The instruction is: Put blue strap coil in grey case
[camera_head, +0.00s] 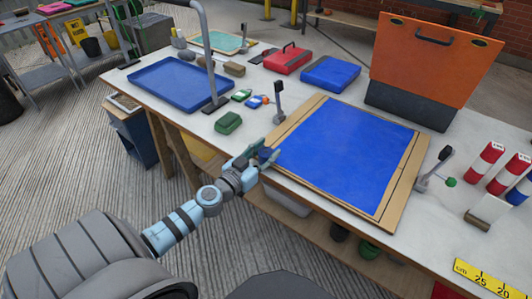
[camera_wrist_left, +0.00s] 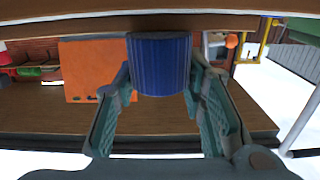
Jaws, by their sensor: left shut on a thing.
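My left gripper (camera_head: 257,160) is at the near edge of the workbench, by the left front corner of a blue panel. It is shut on the blue strap coil (camera_wrist_left: 160,65), a ribbed blue cylinder between both fingers in the left wrist view. In the head view only a small dark blue part of the coil (camera_head: 268,155) shows, the rest hidden by the fingers. The grey case (camera_head: 408,106) stands at the back right of the bench with an upright orange lid or panel (camera_head: 430,58) with a handle. Its inside is hidden. My right gripper is not in view.
A wood-framed blue panel (camera_head: 345,150) lies between my gripper and the case, with upright dark clamps (camera_head: 279,100) at its sides. A blue tray (camera_head: 180,84), a red case (camera_head: 287,60) and a blue case (camera_head: 330,73) lie behind. Red-and-white cylinders (camera_head: 484,164) stand at right.

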